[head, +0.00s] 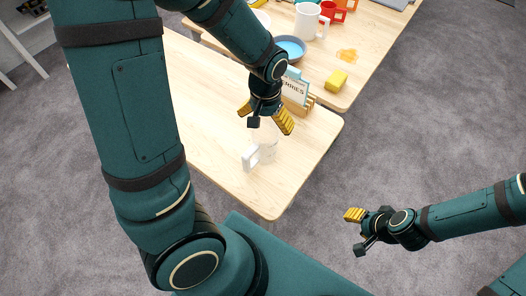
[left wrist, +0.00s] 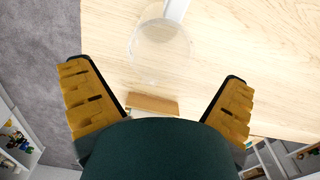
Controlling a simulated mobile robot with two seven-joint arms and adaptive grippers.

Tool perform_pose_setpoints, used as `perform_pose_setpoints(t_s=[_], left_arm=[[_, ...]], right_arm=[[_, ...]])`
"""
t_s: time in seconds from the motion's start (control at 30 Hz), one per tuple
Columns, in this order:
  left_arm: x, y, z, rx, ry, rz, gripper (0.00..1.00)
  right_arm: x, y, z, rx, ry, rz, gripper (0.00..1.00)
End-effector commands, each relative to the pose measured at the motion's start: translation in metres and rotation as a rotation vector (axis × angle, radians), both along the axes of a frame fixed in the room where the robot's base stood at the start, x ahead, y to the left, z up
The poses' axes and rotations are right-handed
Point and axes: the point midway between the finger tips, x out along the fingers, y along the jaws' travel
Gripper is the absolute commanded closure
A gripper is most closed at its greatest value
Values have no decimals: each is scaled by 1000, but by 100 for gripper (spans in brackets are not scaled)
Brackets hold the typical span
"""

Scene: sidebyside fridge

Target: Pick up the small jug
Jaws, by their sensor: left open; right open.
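The small jug (head: 265,152) is pale and see-through with a white handle (head: 250,157). It stands on the near part of the wooden table (head: 215,125). In the left wrist view the jug (left wrist: 160,50) lies beyond the fingertips, near the top middle, with its white handle at the top edge. My left gripper (head: 265,114) is open and empty, above and just behind the jug in the head view. Its two yellow fingers (left wrist: 158,100) are spread wide in the left wrist view. My right gripper (head: 357,232) is open and empty over the floor, right of the table.
A small sign on a wooden stand (head: 297,92) is close behind my left gripper. A second table holds a blue bowl (head: 291,47), a white mug (head: 308,22), red mugs (head: 331,12) and a yellow block (head: 336,80). The table around the jug is clear.

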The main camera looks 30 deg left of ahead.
Motion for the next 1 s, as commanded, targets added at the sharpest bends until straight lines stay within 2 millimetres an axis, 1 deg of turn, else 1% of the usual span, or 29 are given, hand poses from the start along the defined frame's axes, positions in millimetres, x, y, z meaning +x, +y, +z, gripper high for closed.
perform_pose_setpoints(t_s=[0.17, 0.3, 0.43, 0.57, 0.77, 0.87, 0.9, 0.93, 0.97, 1.0], left_arm=[[0, 0, -12, 0, 2, 0, 0], [1, 1, -35, 1, 4, 1, 0], [1, 1, -50, 0, 2, 1, 0], [1, 1, -56, -1, -1, 1, 0], [2, 1, -55, -2, -2, 1, 0], [2, 1, -55, -1, -1, 1, 32], [2, 1, -55, -1, -1, 1, 46], [2, 1, -55, -1, -1, 1, 56], [2, 1, -55, -1, -1, 1, 61], [2, 1, -55, -1, -2, 1, 61]], right_arm=[[-1, 0, -4, 0, 2, 2, 53], [-3, 1, -10, 2, 6, 6, 53], [-4, 1, -14, 2, 10, 8, 53], [-5, 1, -15, 3, 11, 9, 53], [-5, 1, -15, 3, 11, 9, 53], [-5, 1, -15, 3, 11, 9, 53], [-5, 1, -15, 3, 11, 9, 53], [-5, 1, -15, 3, 11, 9, 53], [-5, 1, -15, 2, 11, 8, 53], [-5, 1, -15, 2, 11, 8, 53]])
